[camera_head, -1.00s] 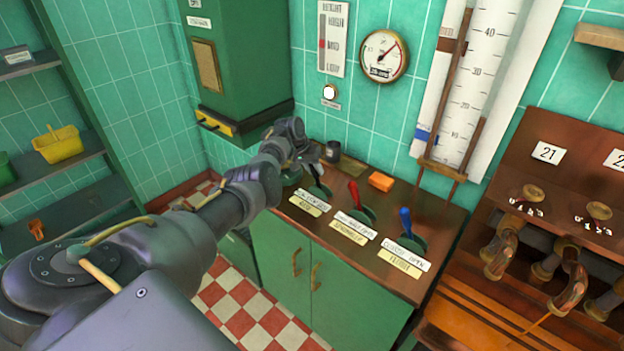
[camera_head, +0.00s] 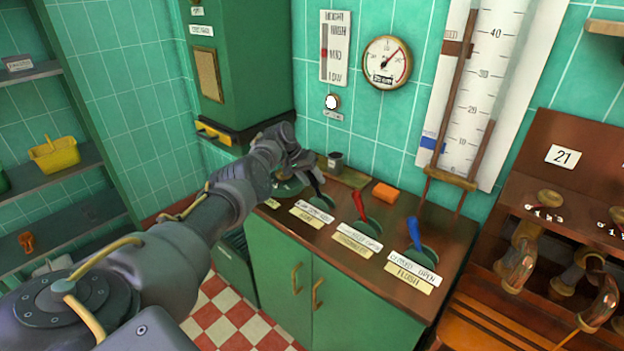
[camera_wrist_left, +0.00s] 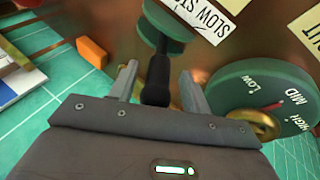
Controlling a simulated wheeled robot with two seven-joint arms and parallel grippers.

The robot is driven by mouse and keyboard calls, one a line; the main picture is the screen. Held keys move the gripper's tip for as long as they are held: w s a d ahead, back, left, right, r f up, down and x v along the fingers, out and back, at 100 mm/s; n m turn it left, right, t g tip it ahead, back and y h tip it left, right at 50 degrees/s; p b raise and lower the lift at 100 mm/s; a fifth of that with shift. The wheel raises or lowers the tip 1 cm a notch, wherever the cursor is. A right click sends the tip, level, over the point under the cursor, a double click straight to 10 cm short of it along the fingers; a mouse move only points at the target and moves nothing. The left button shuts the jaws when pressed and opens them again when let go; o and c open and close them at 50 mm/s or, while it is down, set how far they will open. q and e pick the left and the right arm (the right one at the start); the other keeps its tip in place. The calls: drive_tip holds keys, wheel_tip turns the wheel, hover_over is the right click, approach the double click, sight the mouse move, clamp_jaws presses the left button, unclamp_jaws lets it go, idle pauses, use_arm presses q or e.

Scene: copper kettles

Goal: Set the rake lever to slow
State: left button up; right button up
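The rake lever (camera_head: 315,184) has a black handle on a round green base, with a white and cream label plate in front of it. The cream label seems to read "rake" in the head view. In the left wrist view the black handle (camera_wrist_left: 157,80) stands between the two fingers of my left gripper (camera_wrist_left: 158,76), with a narrow gap on each side. The gripper is open around the handle. A label beginning "SLOW ST" (camera_wrist_left: 205,18) lies beside the lever base. In the head view my left gripper (camera_head: 299,165) is partly hidden by its own wrist.
A red lever (camera_head: 358,200) and a blue lever (camera_head: 414,234) stand to the right on the wooden counter (camera_head: 455,235). An orange block (camera_head: 385,194) and a dark cup (camera_head: 335,161) sit behind. A green dial marked low, mid, high (camera_wrist_left: 262,97) is beside the right finger.

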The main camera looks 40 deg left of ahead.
use_arm(q)
drive_tip(key=p+v, duration=0.2)
drive_tip(key=v, duration=0.3)
drive_tip(key=shift+s+a+r, duration=0.1)
drive_tip(key=shift+r, duration=0.25)
drive_tip(key=shift+v, duration=2.55)
